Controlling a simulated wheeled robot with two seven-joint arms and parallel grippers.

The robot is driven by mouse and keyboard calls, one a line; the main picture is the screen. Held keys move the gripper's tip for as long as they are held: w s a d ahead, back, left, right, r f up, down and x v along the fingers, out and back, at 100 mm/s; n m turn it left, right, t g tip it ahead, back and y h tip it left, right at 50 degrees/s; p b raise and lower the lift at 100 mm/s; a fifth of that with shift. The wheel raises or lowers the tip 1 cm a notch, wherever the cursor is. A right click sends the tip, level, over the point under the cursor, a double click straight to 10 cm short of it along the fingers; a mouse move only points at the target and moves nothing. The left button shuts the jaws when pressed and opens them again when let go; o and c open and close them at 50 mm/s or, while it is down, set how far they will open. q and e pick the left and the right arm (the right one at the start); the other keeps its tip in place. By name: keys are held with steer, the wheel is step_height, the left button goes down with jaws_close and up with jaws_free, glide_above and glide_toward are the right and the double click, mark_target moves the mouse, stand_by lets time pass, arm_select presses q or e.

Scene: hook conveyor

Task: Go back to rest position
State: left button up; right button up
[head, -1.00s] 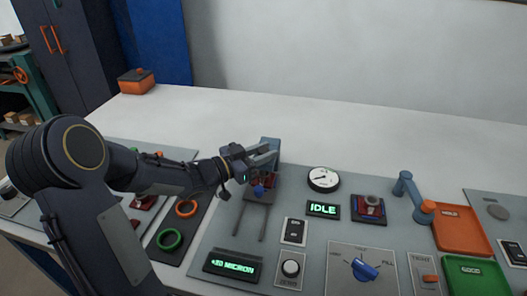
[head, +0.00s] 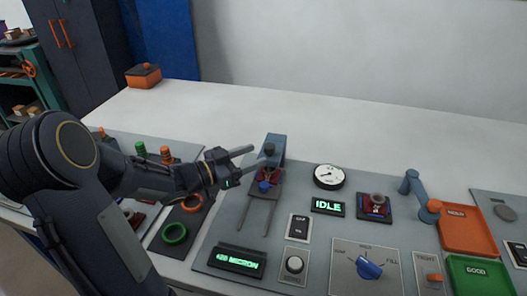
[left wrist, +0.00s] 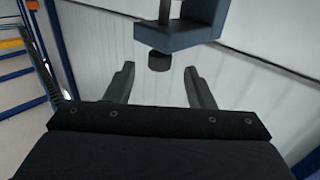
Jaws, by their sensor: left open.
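My left gripper (head: 250,160) is open and empty in the head view, held above the grey panel just left of a blue-grey upright fixture (head: 276,148). The fixture has a dark round piece at its head and a red part with a blue knob (head: 264,186) below. In the left wrist view, the gripper's two fingers (left wrist: 158,88) stand apart with nothing between them. Beyond them the fixture's bracket (left wrist: 180,38) and dark round tip (left wrist: 159,61) show. My right gripper is not in view.
The panel (head: 215,225) carries a dial gauge (head: 329,176), an IDLE display (head: 328,208), a blue rotary knob (head: 368,267), an orange tray (head: 466,230) and a green tray (head: 478,275). Green and orange rings lie left. The white table behind is mostly clear, with an orange box (head: 143,76).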

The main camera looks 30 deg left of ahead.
arm_select(q)
steer(key=shift+v, duration=1)
steer(key=s+a+r+n+g+y+p, duration=0.25)
steer(key=s+r+n+y+p, duration=0.35)
steer(key=y, duration=0.5)
steer(key=s+d+f+n+g+h+p, duration=0.1)
steer(key=s+d+g+h, duration=0.4)
steer(key=s+d, duration=0.8)
steer(key=s+g, duration=0.2)
steer(key=s, duration=0.1)
steer(key=shift+s+d+f+n+h+p, duration=0.25)
steer(key=shift+d+f+n+h+p, duration=0.05)
steer(key=shift+n+p, duration=0.1)
